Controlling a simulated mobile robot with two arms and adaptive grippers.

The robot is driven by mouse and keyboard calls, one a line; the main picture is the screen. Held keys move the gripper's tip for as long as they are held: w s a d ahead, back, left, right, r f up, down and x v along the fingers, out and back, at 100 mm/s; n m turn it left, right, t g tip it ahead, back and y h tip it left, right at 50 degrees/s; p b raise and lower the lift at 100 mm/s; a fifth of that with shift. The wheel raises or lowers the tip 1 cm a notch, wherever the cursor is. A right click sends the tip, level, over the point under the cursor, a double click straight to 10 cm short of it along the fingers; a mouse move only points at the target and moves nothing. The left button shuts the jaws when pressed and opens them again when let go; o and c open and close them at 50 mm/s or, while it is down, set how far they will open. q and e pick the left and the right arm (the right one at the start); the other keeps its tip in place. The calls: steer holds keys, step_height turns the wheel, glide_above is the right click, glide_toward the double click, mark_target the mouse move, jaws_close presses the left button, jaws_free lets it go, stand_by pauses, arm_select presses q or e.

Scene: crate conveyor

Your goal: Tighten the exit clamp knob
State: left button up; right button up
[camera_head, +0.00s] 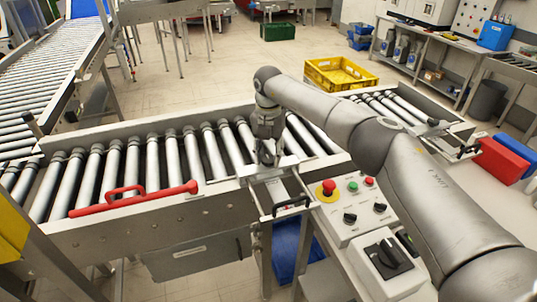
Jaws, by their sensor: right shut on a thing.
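My right gripper (267,152) points down at the near rail of the roller conveyor (180,215), beside the gap at the rail's right end. It is shut on a small dark knob, which I take as the exit clamp knob; the fingers hide most of it. I cannot tell how far the knob is turned. A metal bracket (268,175) shows just below the fingers. My left gripper is not in view.
A control box (350,210) with red, green and black controls stands right of the bracket, under my right arm. A red bar handle (135,198) lies along the near rail. A yellow crate (340,74) stands on the floor behind. A second roller section (395,105) continues right.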

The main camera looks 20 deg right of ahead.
mark_target(268, 159)
steer(key=o, duration=1)
steer(key=shift+o, duration=0.2)
steer(key=shift+r, duration=0.15)
step_height(268, 159, up, 12)
steer(key=shift+f, duration=0.2)
